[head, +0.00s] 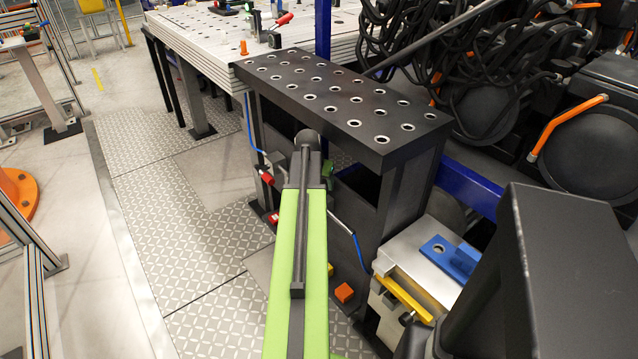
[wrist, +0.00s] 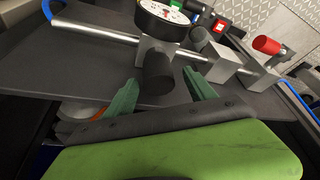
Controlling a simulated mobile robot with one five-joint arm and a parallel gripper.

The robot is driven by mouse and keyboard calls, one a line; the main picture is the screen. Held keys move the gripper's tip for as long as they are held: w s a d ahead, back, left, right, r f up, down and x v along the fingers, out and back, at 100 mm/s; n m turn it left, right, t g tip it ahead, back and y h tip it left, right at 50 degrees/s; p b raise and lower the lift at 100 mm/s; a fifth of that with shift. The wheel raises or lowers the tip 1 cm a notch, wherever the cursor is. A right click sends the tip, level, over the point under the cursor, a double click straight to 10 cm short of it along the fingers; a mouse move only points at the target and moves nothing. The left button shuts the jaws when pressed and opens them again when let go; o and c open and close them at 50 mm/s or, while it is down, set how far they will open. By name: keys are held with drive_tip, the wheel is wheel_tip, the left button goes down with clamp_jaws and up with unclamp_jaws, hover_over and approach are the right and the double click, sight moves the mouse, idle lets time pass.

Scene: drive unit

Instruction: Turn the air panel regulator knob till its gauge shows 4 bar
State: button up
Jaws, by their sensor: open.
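The regulator knob (wrist: 159,72) is a dark cylinder under a grey metal block (wrist: 154,48) in the wrist view. The round gauge (wrist: 168,12), black-rimmed with a white face, sits just above the block. The picture's top edge cuts it and its reading is too small to make out. My gripper (wrist: 160,80) is open, with one green finger to each side of the knob's lower end. I see gaps beside the knob and cannot tell any contact. In the head view my green arm reaches toward the panel, and knob and gauge cannot be made out.
A red valve handle (wrist: 267,45) stands right of the regulator along the metal pipe (wrist: 90,29); a red-and-white part (wrist: 220,26) is nearer. In the head view, a dark perforated table (head: 340,95) overhangs the panel area, and a blue-topped block (head: 450,255) stands at right.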

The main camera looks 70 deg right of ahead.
drive_tip(key=p+v, duration=0.6)
drive_tip(key=v, duration=0.1)
drive_tip(key=shift+r, duration=0.15)
drive_tip(key=shift+c, duration=0.3)
